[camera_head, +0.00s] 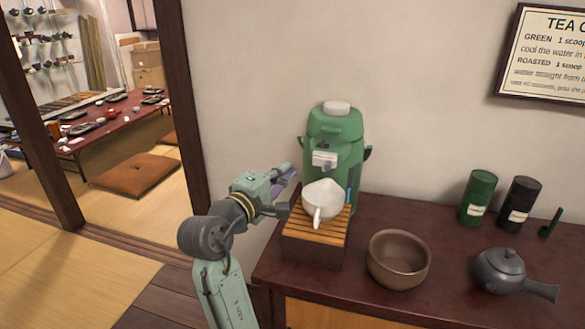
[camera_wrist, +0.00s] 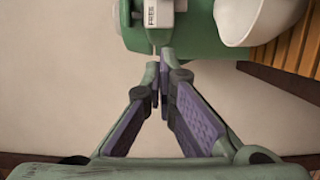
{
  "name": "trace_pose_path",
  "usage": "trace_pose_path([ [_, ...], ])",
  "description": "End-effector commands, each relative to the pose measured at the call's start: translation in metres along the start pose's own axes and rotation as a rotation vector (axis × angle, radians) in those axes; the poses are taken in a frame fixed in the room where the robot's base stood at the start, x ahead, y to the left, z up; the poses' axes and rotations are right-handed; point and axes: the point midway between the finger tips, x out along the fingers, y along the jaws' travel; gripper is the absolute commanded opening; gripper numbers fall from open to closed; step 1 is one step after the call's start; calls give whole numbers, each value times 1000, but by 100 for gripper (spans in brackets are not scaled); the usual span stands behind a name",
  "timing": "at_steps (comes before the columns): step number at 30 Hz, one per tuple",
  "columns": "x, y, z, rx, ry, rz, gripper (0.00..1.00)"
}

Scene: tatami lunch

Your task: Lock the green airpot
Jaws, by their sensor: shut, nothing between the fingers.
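The green airpot (camera_head: 335,135) stands upright against the wall at the back left of the dark counter. It has a white top button (camera_head: 337,107) and a white front piece (camera_head: 324,159). In the wrist view, the airpot's green body (camera_wrist: 195,45) is at the top, with a white block (camera_wrist: 153,12) whose small label seems to read "FREE". My gripper (camera_head: 288,181) is just left of the airpot, below the front piece. In the wrist view my fingertips (camera_wrist: 160,72) are together and empty, close below the white block; contact cannot be told.
A white pitcher (camera_head: 322,198) stands on the slatted wooden stand (camera_head: 300,231) in front of the airpot, near my gripper. A brown bowl (camera_head: 398,262), a dark teapot (camera_head: 502,270), a green canister (camera_head: 479,195) and a black canister (camera_head: 520,203) stand farther right.

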Motion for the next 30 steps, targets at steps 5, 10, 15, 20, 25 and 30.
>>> trace_pose_path([
  [5, -36, -2, 0, 2, 2, 0, 0],
  [10, -54, -1, 1, 1, -1, -1, 0],
  [15, -60, -1, 1, 0, -1, -1, 0],
  [20, -59, 0, 1, 0, -2, -1, 0],
  [25, -62, 3, -4, 13, 19, 9, 0],
  [30, -95, 38, -59, 178, 250, 107, 0],
])
